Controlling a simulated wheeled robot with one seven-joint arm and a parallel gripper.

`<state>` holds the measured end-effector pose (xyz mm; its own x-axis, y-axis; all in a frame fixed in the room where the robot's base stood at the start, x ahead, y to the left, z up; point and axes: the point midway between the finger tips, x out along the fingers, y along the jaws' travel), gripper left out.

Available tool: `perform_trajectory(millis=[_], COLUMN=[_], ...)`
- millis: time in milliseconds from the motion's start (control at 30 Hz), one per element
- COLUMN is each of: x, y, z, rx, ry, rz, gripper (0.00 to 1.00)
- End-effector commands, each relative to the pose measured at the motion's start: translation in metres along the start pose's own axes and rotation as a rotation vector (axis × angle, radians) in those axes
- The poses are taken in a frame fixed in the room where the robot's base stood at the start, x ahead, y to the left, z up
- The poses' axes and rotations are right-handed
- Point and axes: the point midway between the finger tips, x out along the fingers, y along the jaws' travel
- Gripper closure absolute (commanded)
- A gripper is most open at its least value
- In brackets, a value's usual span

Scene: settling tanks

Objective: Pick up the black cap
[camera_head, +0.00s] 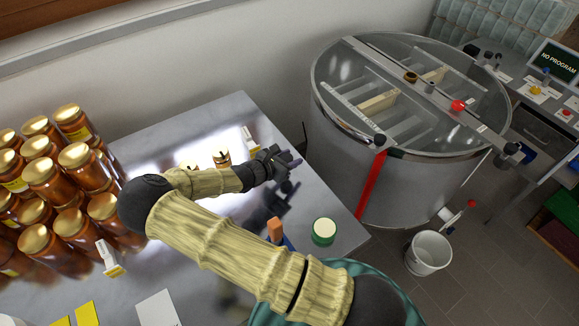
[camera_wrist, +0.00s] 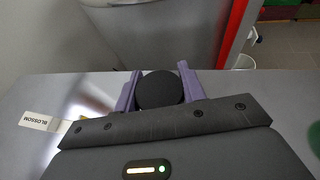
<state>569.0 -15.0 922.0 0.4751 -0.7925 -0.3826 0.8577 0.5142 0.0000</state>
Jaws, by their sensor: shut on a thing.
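The black cap (camera_wrist: 160,90) shows in the wrist view as a dark round disc between the two purple fingers. My gripper (camera_wrist: 161,88) is shut on it, with one finger touching each side. In the head view my gripper (camera_head: 291,160) is over the far right part of the shiny metal table (camera_head: 235,115), near its right edge. The cap cannot be made out clearly there, as the dark gripper hides it. How high it is above the table is hard to tell.
Stacked amber jars with gold lids (camera_head: 77,155) fill the table's left side. A green-rimmed jar (camera_head: 324,231) and an orange-topped item (camera_head: 276,230) stand near the front right. A BLOSSOM label (camera_wrist: 45,122) lies left of my gripper. A large steel tank (camera_head: 345,150) stands beyond the table's right edge.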

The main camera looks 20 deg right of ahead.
Motion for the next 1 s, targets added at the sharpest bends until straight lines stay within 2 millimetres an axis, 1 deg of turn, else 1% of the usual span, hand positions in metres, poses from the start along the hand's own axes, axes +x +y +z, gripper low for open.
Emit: perform_trajectory(millis=[100, 800, 900, 1000], x=[-0.011, -0.068, -0.076, -0.082], y=[0.0, 0.0, 0.0, 0.0], z=[0.024, 0.165, 0.183, 0.198], rx=[0.007, 0.008, 0.006, 0.004], ry=[0.001, 0.003, 0.002, 0.001], rz=[0.001, 0.001, 0.003, 0.002], gripper=[0.82, 0.82, 0.82, 0.82])
